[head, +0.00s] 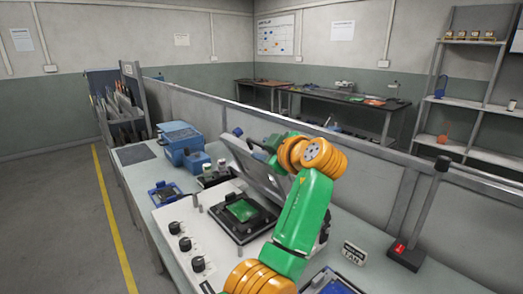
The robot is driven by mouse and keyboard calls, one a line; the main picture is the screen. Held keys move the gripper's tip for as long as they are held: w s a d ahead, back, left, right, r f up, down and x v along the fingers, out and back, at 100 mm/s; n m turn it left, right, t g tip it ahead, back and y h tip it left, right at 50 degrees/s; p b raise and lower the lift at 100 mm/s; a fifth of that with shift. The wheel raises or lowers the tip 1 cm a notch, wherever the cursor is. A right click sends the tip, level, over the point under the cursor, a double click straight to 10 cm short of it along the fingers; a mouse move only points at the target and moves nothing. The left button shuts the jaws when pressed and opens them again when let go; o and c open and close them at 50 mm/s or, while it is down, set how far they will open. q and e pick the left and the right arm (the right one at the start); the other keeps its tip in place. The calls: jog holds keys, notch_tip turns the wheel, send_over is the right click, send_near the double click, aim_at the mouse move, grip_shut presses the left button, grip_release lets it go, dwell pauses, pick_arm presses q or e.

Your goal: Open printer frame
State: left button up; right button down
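The printer (178,215) is a white box with dark knobs on its front, standing on the bench. A green board (241,210) lies in a black holder on its top. The grey printer frame (247,165) is tilted up at the back, over the board's far side. My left arm, green and orange, rises from the bottom and covers the printer's right side. My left gripper (262,146) is at the upper edge of the frame, partly hidden behind the orange wrist. I cannot tell whether its fingers touch the frame. My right gripper is out of view.
A sign (354,253) and a post on a black base with a red switch (406,255) stand to the right. A grey partition runs behind the bench.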

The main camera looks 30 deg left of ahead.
pick_arm(q)
jog(key=w+v, duration=0.1)
jog(key=v, duration=0.6)
jog(key=shift+d+r+p, duration=0.2)
jog(key=shift+p, duration=0.2)
